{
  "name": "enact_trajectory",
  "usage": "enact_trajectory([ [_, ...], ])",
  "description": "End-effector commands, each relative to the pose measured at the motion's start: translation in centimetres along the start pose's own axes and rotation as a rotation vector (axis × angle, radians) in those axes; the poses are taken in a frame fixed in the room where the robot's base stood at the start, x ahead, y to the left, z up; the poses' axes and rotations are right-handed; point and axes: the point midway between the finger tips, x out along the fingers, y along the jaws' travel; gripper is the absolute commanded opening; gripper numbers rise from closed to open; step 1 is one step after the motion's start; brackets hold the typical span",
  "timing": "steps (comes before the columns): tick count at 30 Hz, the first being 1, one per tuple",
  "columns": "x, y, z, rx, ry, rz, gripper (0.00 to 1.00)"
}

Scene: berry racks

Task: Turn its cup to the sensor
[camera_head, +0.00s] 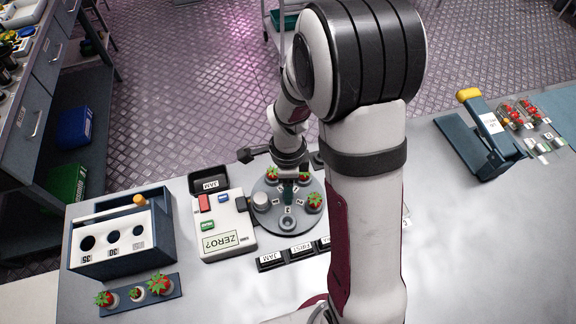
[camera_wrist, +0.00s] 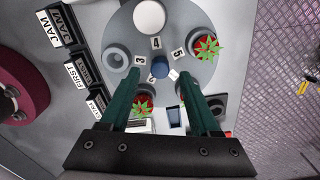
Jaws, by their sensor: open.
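A round grey turntable (camera_head: 270,218) carries number labels and cups around its rim. Red strawberries with green leaves (camera_head: 315,201) sit in several cups; one cup (camera_head: 288,223) at the front looks empty. A plain white cylinder (camera_head: 260,200) stands at the left rim, beside the white device. A blue hub (camera_wrist: 160,67) is at the turntable's centre. My gripper (camera_wrist: 160,75) points down over the turntable, open, with its dark green fingers either side of the hub in the wrist view. I cannot tell whether the fingers touch it. Which part is the sensor is unclear.
The white device (camera_head: 225,222) has coloured buttons and a ZERO? label. Dark label blocks (camera_head: 300,248) stand in front of the turntable. A holed sizing box (camera_head: 122,235) and a berry strip (camera_head: 141,294) are at left. A blue press (camera_head: 480,135) stands at right.

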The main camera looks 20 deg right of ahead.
Motion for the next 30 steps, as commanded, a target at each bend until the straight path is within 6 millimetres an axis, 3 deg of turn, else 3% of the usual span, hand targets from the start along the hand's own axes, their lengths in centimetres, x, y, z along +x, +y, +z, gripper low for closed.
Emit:
enact_trajectory([
  [6, -7.1, -0.2, 0.0, -0.001, -0.001, -0.009, 0.63],
  [12, -11.7, -0.1, 0.0, -0.001, 0.000, -0.005, 0.63],
  [17, -12.9, 0.0, 0.0, -0.001, 0.000, -0.001, 0.63],
  [30, -13.2, 0.3, 0.0, -0.023, -0.002, -0.001, 0.63],
])
